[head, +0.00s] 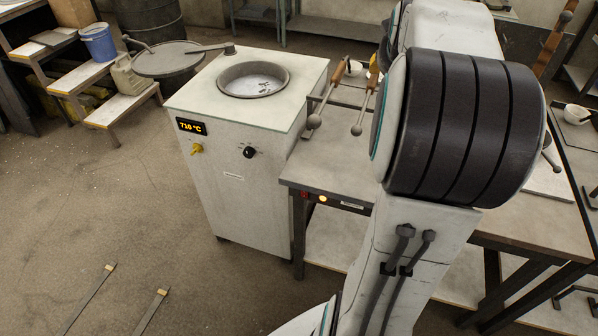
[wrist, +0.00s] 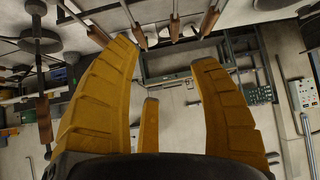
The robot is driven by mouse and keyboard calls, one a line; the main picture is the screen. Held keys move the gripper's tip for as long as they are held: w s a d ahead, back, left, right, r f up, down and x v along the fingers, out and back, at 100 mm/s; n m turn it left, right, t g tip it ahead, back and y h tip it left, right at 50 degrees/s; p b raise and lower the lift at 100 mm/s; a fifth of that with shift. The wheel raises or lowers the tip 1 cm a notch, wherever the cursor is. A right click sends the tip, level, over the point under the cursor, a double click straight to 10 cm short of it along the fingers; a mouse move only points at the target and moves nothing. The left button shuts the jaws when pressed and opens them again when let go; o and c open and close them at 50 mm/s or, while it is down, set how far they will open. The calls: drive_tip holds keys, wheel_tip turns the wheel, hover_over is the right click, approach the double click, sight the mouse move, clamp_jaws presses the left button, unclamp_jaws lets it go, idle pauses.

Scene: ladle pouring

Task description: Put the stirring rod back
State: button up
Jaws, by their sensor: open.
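Several tools with brown wooden handles, such as one handle (wrist: 211,20), show beyond the fingertips at the top of that view. In the head view, two rod-like tools with brown handles and grey ball ends, one at the left (head: 328,92) and one at the right (head: 366,103), lean at the table's back left. I cannot tell which tool is the stirring rod. My arm hides my gripper in the head view.
A white furnace (head: 235,165) reading 710 °C stands left of the worktable (head: 335,180), its round crucible (head: 254,79) open on top. The round lid (head: 165,60) is swung aside to the left. A small white bowl (head: 577,113) stands at the right. The floor in front is mostly clear.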

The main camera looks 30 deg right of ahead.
drive_tip(key=s+a+f+n+y, duration=0.1)
drive_tip(key=a+f+n+y, duration=0.15)
drive_tip(key=a, duration=0.85)
drive_tip(key=s+a+f+n+y, duration=0.2)
drive_tip(key=a+f, duration=0.1)
drive_tip(key=a, duration=0.7)
drive_tip(key=s+a+f+n+g+y, duration=0.2)
drive_tip(key=s+a+f, duration=0.5)
drive_tip(key=s+a, duration=0.5)
drive_tip(key=shift+s+a+f+n+g, duration=0.25)
drive_tip(key=shift+a+f+n+g, duration=0.25)
drive_tip(key=shift+n, duration=0.75)
drive_tip(key=shift+d+r+y, duration=0.1)
drive_tip(key=shift+r+y, duration=0.1)
drive_tip(key=shift+y, duration=0.05)
drive_tip(key=shift+d+r+p, duration=0.15)
drive_tip(key=shift+r+p, duration=0.25)
drive_tip(key=shift+r, duration=0.05)
